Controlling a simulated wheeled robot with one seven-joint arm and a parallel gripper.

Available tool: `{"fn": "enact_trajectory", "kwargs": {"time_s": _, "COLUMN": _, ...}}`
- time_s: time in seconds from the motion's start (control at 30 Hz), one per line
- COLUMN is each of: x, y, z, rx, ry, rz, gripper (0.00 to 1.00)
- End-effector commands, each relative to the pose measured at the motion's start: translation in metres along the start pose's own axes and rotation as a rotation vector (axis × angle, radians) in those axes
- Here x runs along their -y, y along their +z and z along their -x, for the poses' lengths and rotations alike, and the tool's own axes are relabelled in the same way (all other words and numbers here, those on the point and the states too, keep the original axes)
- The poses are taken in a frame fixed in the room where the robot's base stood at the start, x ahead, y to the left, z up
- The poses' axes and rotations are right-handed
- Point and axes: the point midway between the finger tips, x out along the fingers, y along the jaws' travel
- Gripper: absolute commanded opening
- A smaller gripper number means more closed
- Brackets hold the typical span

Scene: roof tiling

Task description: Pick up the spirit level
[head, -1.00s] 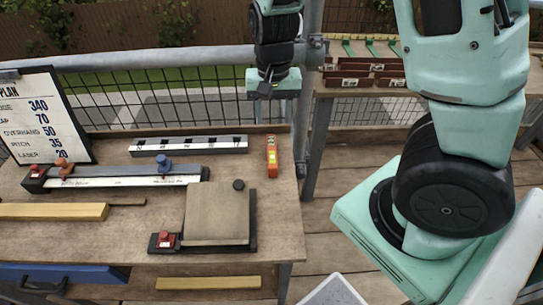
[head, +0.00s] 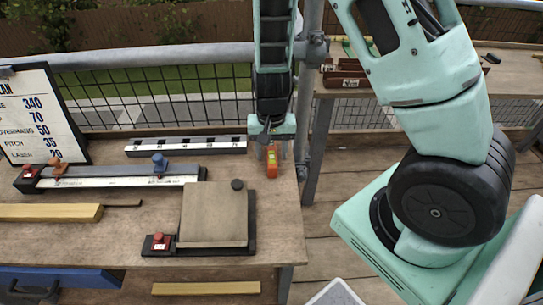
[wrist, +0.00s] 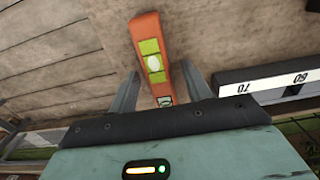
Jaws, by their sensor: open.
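The spirit level (head: 272,162) is a short orange bar with yellow-green vials, lying on the wooden workbench near its back right corner. In the wrist view the level (wrist: 150,50) runs away from my gripper, with its near end between the two fingers. My gripper (head: 272,150) is above the near-back end of the level in the head view. In the wrist view my gripper (wrist: 158,90) is open, with one finger on each side of the level and a gap visible on both sides. The gripper body hides the level's nearest tip.
A black-and-white marked bar (head: 186,146) lies left of the level; it also shows right of the gripper in the wrist view (wrist: 265,84). A square board (head: 214,215) is in front. A mesh railing (head: 110,112) stands behind the bench. Bare bench (head: 282,220) lies before the level.

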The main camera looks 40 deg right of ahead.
Motion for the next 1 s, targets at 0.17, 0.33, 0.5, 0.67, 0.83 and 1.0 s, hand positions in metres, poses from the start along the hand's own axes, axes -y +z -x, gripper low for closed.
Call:
{"fn": "enact_trajectory", "kwargs": {"time_s": 0.17, "x": 0.0, "y": 0.0, "z": 0.0, "rx": -0.001, "ry": 0.0, "rz": 0.0, "gripper": 0.49}}
{"fn": "enact_trajectory", "kwargs": {"time_s": 0.33, "x": 0.0, "y": 0.0, "z": 0.0, "rx": 0.0, "ry": 0.0, "rz": 0.0, "gripper": 0.1}}
{"fn": "enact_trajectory", "kwargs": {"time_s": 0.5, "x": 0.0, "y": 0.0, "z": 0.0, "rx": -0.001, "ry": -0.001, "rz": 0.0, "gripper": 0.0}}
{"fn": "enact_trajectory", "kwargs": {"time_s": 0.67, "x": 0.0, "y": 0.0, "z": 0.002, "rx": -0.001, "ry": -0.001, "rz": 0.0, "gripper": 0.0}}
{"fn": "enact_trajectory", "kwargs": {"time_s": 0.83, "x": 0.001, "y": -0.001, "z": 0.022, "rx": -0.004, "ry": -0.003, "rz": 0.003, "gripper": 0.0}}
{"fn": "enact_trajectory", "kwargs": {"time_s": 1.0, "x": 0.001, "y": -0.001, "z": 0.057, "rx": -0.004, "ry": -0.004, "rz": 0.003, "gripper": 0.0}}
